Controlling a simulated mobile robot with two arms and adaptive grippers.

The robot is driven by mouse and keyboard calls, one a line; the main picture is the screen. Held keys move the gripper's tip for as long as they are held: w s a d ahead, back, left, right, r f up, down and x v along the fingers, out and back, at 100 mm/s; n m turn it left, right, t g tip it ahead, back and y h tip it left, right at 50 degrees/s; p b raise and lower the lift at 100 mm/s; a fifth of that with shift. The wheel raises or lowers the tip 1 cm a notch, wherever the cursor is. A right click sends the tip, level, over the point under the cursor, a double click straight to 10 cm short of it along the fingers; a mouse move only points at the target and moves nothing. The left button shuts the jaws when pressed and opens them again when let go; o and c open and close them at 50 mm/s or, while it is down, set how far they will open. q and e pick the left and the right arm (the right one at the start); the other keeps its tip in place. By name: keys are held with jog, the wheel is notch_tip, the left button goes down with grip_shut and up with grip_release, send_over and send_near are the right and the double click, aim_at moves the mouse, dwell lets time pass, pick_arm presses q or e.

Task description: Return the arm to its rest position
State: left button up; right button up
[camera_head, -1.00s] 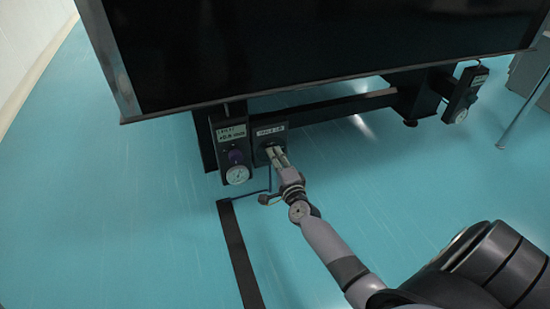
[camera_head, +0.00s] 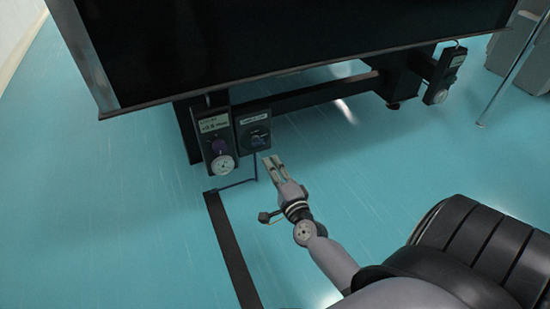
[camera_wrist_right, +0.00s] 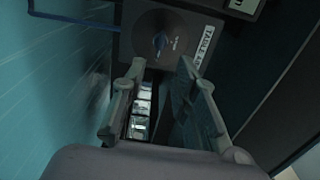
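My right gripper (camera_head: 272,162) is in front of and just below the labelled control box (camera_head: 254,128) under the table's front edge. Its two fingers are apart with nothing between them; in the right wrist view the gripper (camera_wrist_right: 160,75) is also open. There the box (camera_wrist_right: 150,25) shows a round dark dial with a blue knob (camera_wrist_right: 160,42), beyond the fingertips and apart from them. My right arm reaches in from the lower right of the head view. My left gripper is not in view.
The dark optical table (camera_head: 300,35) overhangs the boxes. A gauge panel (camera_head: 215,140) hangs left of the box, and another (camera_head: 445,75) at the far right. A black floor strip (camera_head: 232,250) runs toward me.

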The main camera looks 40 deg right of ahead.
jog(key=shift+v, duration=0.85)
